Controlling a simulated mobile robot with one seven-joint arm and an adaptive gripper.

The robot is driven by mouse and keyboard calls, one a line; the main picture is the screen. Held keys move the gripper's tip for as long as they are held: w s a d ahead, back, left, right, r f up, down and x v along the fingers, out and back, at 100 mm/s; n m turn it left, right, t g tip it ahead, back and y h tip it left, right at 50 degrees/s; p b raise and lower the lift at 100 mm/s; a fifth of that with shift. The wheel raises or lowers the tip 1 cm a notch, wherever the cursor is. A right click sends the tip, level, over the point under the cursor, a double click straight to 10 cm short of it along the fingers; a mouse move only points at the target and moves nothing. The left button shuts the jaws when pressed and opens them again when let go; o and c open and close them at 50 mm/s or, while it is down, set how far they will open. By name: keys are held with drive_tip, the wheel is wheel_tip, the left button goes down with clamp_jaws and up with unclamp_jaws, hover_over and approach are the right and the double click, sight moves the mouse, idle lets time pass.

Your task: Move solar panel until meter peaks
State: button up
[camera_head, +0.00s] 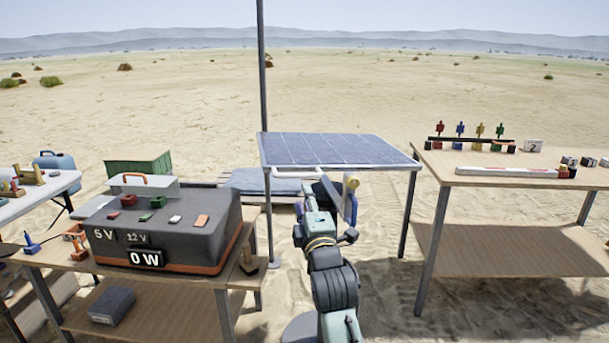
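My gripper (318,192) is just below the panel's front edge, close to the white bar. My wrist hides its fingers, so I cannot tell whether they touch or hold the bar.
The left workbench (60,256) carries small tools beside the meter. A wooden table (500,179) with coloured figures and blocks stands to the right. A green crate (138,166) is behind the meter. Open sand lies between my arm and the right table.

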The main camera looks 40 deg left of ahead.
sight(299, 177)
drive_tip(key=p+x, duration=0.3)
drive_tip(key=x, duration=0.7)
drive_tip(key=shift+w+a, duration=0.3)
drive_tip(key=shift+c, duration=0.2)
clamp_jaws()
